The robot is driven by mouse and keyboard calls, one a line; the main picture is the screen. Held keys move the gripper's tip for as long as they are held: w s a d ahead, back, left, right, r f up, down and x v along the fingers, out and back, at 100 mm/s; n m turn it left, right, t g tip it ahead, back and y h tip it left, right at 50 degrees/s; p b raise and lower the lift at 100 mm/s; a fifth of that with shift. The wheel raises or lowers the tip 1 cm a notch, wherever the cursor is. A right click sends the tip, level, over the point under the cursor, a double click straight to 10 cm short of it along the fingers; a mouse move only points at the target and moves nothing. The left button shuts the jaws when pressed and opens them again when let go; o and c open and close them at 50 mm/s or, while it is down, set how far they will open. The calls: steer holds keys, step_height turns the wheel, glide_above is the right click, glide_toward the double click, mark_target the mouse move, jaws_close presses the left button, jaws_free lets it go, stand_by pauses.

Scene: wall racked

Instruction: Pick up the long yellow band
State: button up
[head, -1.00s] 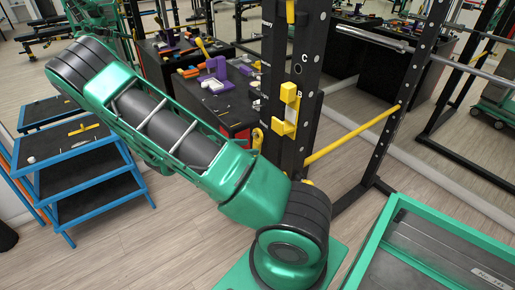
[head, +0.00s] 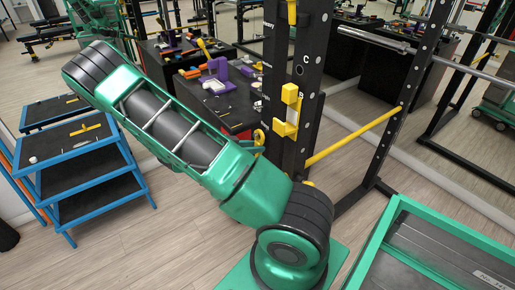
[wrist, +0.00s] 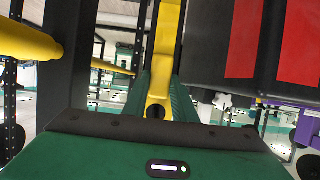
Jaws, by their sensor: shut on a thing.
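The long yellow band (wrist: 165,45) runs from the top of the wrist view down between the two green fingers. My gripper (wrist: 158,85) is shut on it. In the head view a small part of the band (head: 259,137) shows beside the dark rack post. My gripper (head: 250,148) is mostly hidden there behind my green arm. The band's lower end and its support cannot be made out.
The black rack post (head: 292,85) stands close to my gripper, with a yellow bracket (head: 289,112) on it. A yellow bar (head: 355,135) runs right from the post. A blue-framed cart (head: 85,165) stands left.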

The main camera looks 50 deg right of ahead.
steer(key=shift+a+r, duration=0.1)
steer(key=shift+r, duration=0.75)
steer(key=w+a, duration=0.4)
steer(key=a, duration=1.3)
steer(key=shift+a, duration=0.2)
steer(key=shift+w+f, duration=0.1)
steer(key=o, duration=0.4)
steer(key=shift+c, duration=0.2)
jaws_close()
steer(key=shift+r, duration=0.6)
